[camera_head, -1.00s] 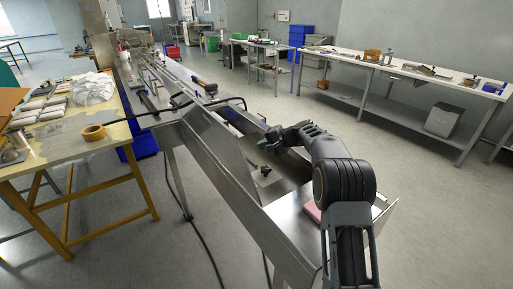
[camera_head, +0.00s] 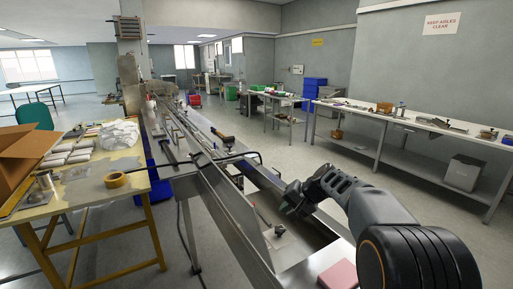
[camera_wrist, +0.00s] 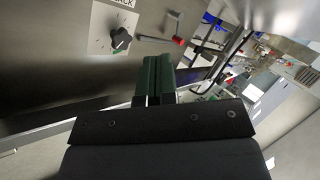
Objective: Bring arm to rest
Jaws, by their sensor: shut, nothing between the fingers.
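My gripper (camera_head: 291,200) is at the end of my dark grey arm, over the open trough of the long steel flow wrapper (camera_head: 225,205). In the wrist view the green fingers of my gripper (camera_wrist: 153,70) lie together, with nothing held between them. A black knob (camera_wrist: 121,38) on a pale plate and a crank with a red grip (camera_wrist: 178,41) show beyond the fingertips. The far side of my gripper is hidden in the head view.
A pink block (camera_head: 339,274) lies on the machine's near end, close to my arm. A yellow-legged table (camera_head: 85,192) with a tape roll (camera_head: 116,180) and a cardboard box (camera_head: 25,155) stands left. A long white bench (camera_head: 425,130) stands right. Open floor lies between.

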